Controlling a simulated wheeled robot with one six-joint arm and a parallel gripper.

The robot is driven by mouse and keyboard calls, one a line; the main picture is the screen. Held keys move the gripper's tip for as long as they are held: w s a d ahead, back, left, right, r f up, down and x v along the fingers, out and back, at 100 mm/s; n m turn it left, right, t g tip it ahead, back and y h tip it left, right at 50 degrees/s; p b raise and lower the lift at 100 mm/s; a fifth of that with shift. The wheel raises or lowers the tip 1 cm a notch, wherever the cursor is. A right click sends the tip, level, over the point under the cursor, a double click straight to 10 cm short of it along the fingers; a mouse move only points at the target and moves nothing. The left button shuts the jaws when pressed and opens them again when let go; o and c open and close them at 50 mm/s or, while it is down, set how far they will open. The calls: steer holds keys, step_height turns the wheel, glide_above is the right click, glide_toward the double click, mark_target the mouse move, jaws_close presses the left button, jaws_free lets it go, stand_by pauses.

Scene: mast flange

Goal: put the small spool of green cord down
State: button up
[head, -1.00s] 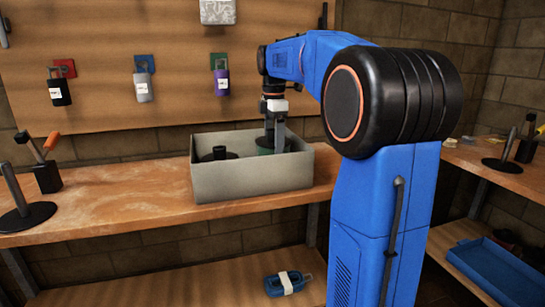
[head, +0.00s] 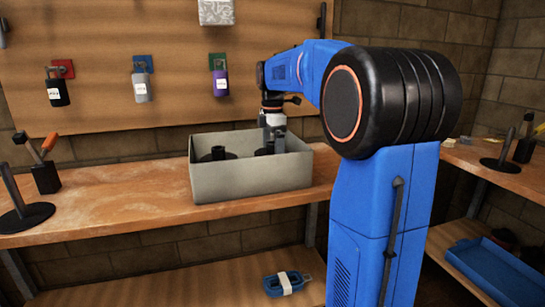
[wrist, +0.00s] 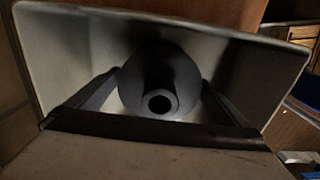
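My gripper (head: 273,142) reaches down into the grey box (head: 252,181) at its right side. In the wrist view its two fingers (wrist: 160,92) stand on either side of a dark round spool top with a hollow hub (wrist: 160,103) and appear to touch its edges. I take this as the small spool of green cord. In the head view its dark top (head: 262,152) shows beside the fingers. Its green cord is hidden now, behind the front wall. Whether its bottom rests on the box floor cannot be seen.
A dark disc with a short post (head: 217,154) sits inside the box at left.

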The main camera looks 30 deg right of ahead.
step_height(320, 180, up, 12)
steer(key=shift+r, duration=0.15)
stand_by(0.5)
steer(key=shift+s, duration=0.1)
stand_by(0.4)
